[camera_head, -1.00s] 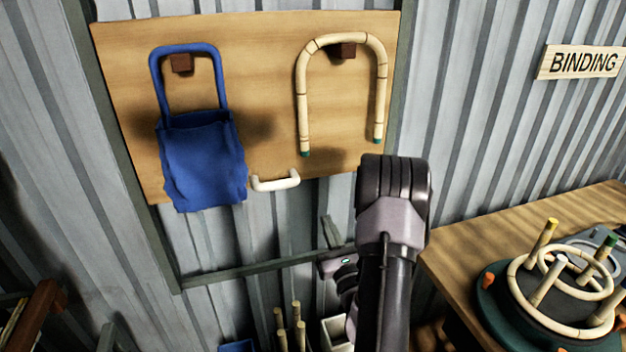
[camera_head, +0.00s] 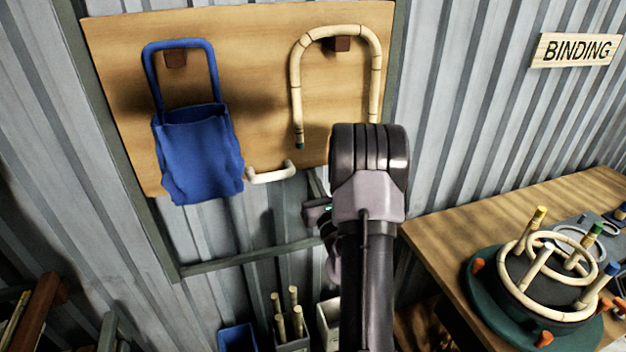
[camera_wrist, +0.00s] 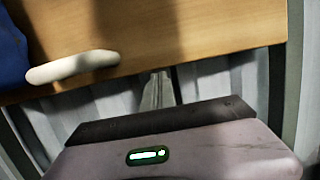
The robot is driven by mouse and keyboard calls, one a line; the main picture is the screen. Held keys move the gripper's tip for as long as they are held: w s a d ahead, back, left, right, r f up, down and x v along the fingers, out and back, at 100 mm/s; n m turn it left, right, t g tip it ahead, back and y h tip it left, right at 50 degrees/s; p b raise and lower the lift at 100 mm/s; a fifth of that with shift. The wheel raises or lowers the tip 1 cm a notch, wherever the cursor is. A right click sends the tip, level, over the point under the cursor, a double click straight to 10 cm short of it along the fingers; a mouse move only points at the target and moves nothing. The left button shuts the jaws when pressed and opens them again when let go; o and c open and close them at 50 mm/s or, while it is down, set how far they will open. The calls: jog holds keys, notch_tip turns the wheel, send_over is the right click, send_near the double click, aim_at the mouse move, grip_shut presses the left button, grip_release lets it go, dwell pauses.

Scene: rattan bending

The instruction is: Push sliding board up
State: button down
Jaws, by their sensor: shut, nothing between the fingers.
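The sliding board (camera_head: 265,85) is a wooden panel in a grey frame on the corrugated wall. A white handle (camera_head: 271,173) sits on its lower edge; it also shows in the wrist view (camera_wrist: 72,67), at upper left. My gripper (camera_head: 316,178) is shut and empty, with its fingers pointing up just below the board's lower edge, to the right of the handle. In the wrist view, the narrow fingers (camera_wrist: 158,80) end close to that edge. I cannot tell whether they touch it. My arm hides the board's lower right corner.
A blue bag (camera_head: 198,155) and a bent rattan arch (camera_head: 296,95) hang from pegs on the board. Bins with rattan sticks (camera_head: 292,340) stand below. A workbench (camera_head: 480,225) with a round bending jig (camera_head: 480,290) is at right.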

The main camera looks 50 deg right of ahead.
aim_at(310, 57)
notch_tip(310, 57, up, 30)
jog(key=p, duration=2.3)
